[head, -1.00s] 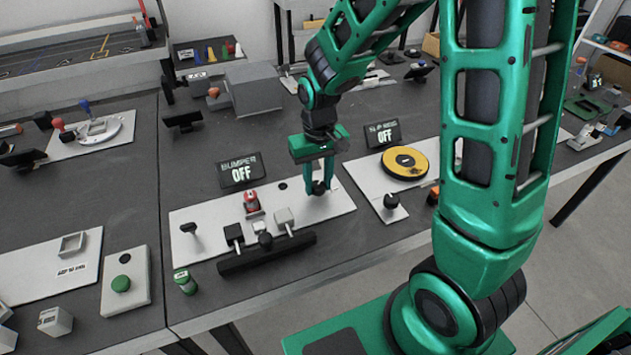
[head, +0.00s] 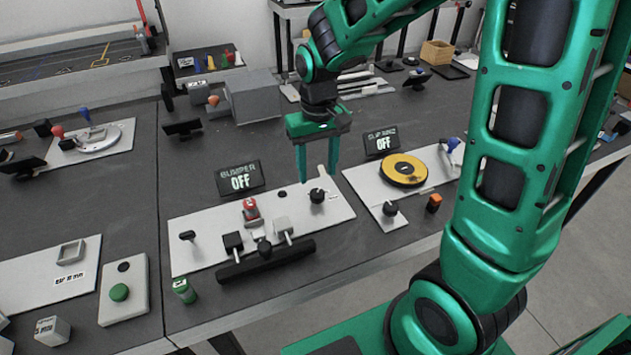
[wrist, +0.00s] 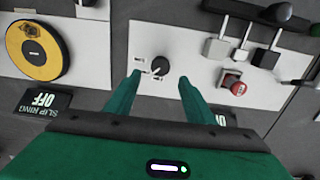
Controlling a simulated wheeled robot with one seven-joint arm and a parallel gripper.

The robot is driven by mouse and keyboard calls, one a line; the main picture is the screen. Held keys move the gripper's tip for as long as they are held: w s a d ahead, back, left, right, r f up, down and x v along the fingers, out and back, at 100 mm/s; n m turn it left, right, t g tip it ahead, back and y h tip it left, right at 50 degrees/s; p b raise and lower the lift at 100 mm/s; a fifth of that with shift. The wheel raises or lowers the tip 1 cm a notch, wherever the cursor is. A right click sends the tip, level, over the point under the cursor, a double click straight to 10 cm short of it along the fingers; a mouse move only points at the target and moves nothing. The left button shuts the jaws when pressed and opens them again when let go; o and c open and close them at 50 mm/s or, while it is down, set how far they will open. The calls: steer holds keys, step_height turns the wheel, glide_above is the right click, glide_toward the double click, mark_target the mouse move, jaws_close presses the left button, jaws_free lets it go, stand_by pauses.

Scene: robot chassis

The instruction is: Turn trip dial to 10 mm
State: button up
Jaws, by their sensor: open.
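The trip dial looks to be the round black knob (head: 317,195) at the right part of the white bumper panel (head: 190,258). In the wrist view the knob (wrist: 159,66) has a light pointer mark toward its lower left, near small labels (wrist: 138,72) too small to read. My gripper (head: 318,176) is open and empty, just behind and above the knob in the head view. In the wrist view my gripper (wrist: 160,80) has one finger on each side of the knob, apart from it. The bumper display (head: 240,178) reads OFF.
The panel also holds a red button (head: 250,209), levers and a black bar (head: 266,262). To the right stands the slip ring panel with a yellow disc (head: 404,170), another black knob (head: 390,208) and a display (head: 382,141) reading OFF.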

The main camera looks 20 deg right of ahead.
steer(key=shift+r, duration=1.8)
steer(key=s+d+r+m, duration=0.1)
steer(key=s+d+m, duration=0.2)
steer(key=s+d, duration=0.5)
steer(key=s+d+r+m, duration=0.2)
steer(key=s+d, duration=0.7)
steer(key=s, duration=0.6)
steer(key=shift+s+m, duration=0.3)
steer(key=shift+m, duration=0.4)
steer(key=shift+w+f, duration=0.25)
steer(key=shift+w, duration=0.4)
